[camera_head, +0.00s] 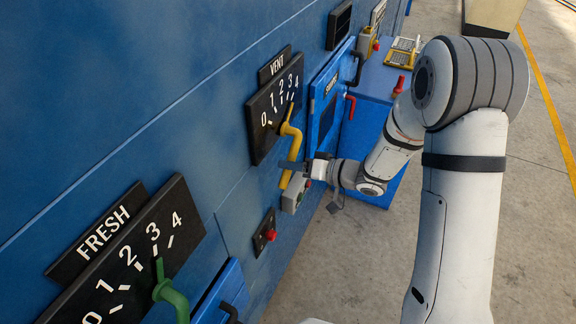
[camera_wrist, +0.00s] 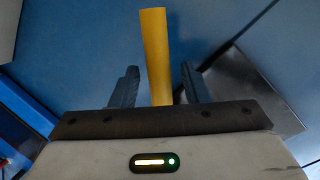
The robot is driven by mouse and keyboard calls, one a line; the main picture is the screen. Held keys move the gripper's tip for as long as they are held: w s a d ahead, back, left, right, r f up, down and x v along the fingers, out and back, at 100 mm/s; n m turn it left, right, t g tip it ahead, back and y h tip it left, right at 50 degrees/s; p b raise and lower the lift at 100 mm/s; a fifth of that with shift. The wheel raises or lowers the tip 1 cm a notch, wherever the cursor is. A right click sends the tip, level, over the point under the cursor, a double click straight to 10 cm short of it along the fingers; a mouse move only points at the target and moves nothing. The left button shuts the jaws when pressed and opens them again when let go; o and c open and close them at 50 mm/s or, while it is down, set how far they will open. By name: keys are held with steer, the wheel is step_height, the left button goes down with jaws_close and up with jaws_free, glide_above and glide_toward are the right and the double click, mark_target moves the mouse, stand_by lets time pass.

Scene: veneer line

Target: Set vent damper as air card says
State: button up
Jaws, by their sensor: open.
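The VENT plate (camera_head: 262,125) is a black scale on the blue wall, numbered 0 to 4. Its yellow lever (camera_head: 291,150) has a thin pointer rising toward the upper end of the scale, around 3 to 4; I cannot tell the exact mark. The lever's handle hangs downward. My gripper (camera_head: 312,169) is at the lower part of this handle. In the wrist view, the yellow handle (camera_wrist: 155,50) stands between the two open fingers of my gripper (camera_wrist: 159,72), with a visible gap on each side. No readable air card shows.
A FRESH scale (camera_head: 130,255) with a green lever (camera_head: 170,293) is at lower left. A blue door (camera_head: 325,100) with a dark handle is beyond VENT. A red button (camera_head: 270,235) sits below. A blue bench (camera_head: 378,85) holds a yellow-edged item (camera_head: 402,52).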

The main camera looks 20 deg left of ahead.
steer(key=b+v, duration=0.1)
steer(key=v, duration=0.5)
steer(key=shift+d, duration=0.2)
steer(key=w+d+r+m+t+h+b, duration=0.2)
steer(key=w+d+r+t+h, duration=0.1)
steer(key=w+d+t+h, duration=0.5)
steer(key=s+d+r+m+h+b, duration=0.25)
steer(key=d+h, duration=0.25)
steer(key=d, duration=0.7)
steer(key=s+d+m+g+h+b, duration=0.1)
steer(key=s+d+g+h, duration=0.15)
steer(key=s, duration=0.35)
steer(key=s+d+m+g+h, duration=0.1)
steer(key=s+d, duration=0.3)
steer(key=s, duration=0.1)
steer(key=s+a+g+y+b, duration=0.1)
steer(key=s+g, duration=0.2)
steer(key=s, duration=1)
steer(key=shift+a+f+y, duration=0.35)
steer(key=shift+a+f, duration=0.05)
